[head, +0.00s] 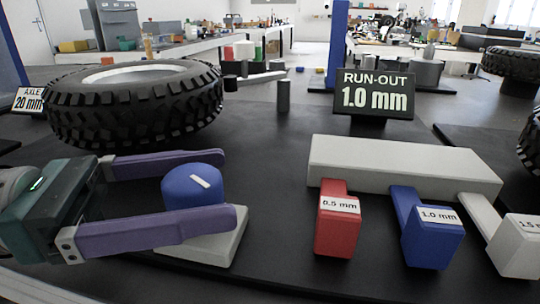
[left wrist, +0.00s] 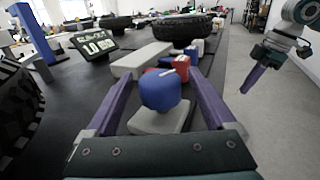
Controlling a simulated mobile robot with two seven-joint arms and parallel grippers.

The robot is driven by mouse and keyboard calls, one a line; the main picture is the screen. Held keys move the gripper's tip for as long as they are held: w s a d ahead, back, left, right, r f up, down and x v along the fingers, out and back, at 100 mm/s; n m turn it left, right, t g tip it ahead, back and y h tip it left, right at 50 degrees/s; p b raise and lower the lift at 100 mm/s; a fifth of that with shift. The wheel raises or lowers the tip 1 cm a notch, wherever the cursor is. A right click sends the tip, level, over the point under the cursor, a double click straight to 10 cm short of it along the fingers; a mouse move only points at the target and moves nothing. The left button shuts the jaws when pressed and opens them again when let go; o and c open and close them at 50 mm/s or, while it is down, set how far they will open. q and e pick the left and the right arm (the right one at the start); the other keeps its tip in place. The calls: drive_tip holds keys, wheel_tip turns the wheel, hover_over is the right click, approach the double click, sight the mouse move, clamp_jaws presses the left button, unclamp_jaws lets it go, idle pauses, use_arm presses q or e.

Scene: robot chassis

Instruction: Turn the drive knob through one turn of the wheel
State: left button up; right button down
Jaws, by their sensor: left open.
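The blue drive knob (head: 190,190) stands on a pale grey base (head: 215,245), with a short white mark slanting across its top. My left gripper (head: 228,187) is open, one purple finger on the far side of the knob and one on the near side. In the left wrist view the knob (left wrist: 160,92) sits between the two fingers, with gaps visible beside it. The wheel (head: 135,110), with its chunky black tyre and light rim, lies flat behind the gripper. My right gripper (left wrist: 265,70) hangs apart at the right of the left wrist view; its opening is unclear.
A sign (head: 374,97) reads "RUN-OUT 1.0 mm"; another (head: 29,101) reads "AXLE 20 mm". A long grey block (head: 400,162) has red 0.5 mm (head: 337,235), blue 1.0 mm (head: 432,245) and white (head: 518,250) tabs in front. A dark post (head: 283,96) stands behind the knob. Dark surface between is clear.

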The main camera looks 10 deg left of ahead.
use_arm(q)
drive_tip(key=v, duration=0.6)
drive_tip(key=shift+s+a, duration=0.15)
drive_tip(key=shift+a, duration=0.2)
